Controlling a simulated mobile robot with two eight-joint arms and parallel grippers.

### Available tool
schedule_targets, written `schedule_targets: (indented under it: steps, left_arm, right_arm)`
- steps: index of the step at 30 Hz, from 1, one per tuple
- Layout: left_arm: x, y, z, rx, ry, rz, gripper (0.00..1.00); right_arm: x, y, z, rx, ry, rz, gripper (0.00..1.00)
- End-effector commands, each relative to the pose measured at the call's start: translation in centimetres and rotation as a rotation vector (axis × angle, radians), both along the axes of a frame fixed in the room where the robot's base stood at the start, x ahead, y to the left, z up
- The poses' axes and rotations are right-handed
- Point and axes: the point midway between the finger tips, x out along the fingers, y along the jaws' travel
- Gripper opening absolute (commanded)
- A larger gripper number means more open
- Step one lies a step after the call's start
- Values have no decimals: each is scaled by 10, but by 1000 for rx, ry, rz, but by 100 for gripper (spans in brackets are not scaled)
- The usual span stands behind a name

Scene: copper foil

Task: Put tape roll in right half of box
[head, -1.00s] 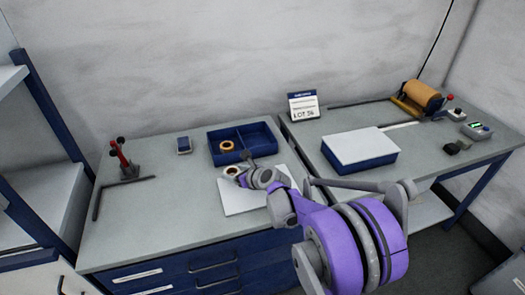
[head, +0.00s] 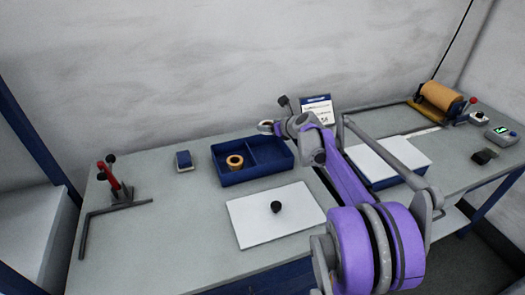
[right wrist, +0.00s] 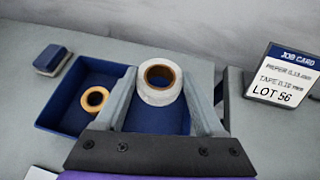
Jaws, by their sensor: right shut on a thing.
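A white tape roll with a brown core (right wrist: 160,82) sits between the two fingers of my right gripper (right wrist: 165,85), which is shut on it. In the right wrist view the roll appears over the right half of the blue box (right wrist: 62,122). In the head view the right gripper (head: 267,127) is at the back of the box (head: 232,178), and the held roll is mostly hidden by the gripper. A copper-coloured roll (head: 235,161) lies in the box's left half; it also shows in the right wrist view (right wrist: 95,98). My left gripper is out of view.
A white board (head: 250,225) with a black knob (head: 276,207) lies in front of the box. A job card (head: 318,110) stands behind to the right. A small blue block (head: 184,161) and a red-handled tool (head: 115,184) are at the left. A white-topped blue box (head: 405,152) is at the right.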

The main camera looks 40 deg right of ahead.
Motion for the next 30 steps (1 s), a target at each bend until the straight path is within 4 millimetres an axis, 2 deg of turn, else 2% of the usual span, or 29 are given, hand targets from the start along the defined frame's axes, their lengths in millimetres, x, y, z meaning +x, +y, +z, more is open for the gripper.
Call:
schedule_targets:
  steps: [6,14,20,30]
  left_arm:
    - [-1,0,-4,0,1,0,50]
    - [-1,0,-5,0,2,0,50]
    - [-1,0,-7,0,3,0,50]
    - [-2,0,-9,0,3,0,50]
  right_arm:
    - [0,0,-41,0,0,0,14]
    - [0,1,-65,0,0,1,14]
    - [0,1,-92,0,0,1,14]
    - [0,1,-98,0,0,1,14]
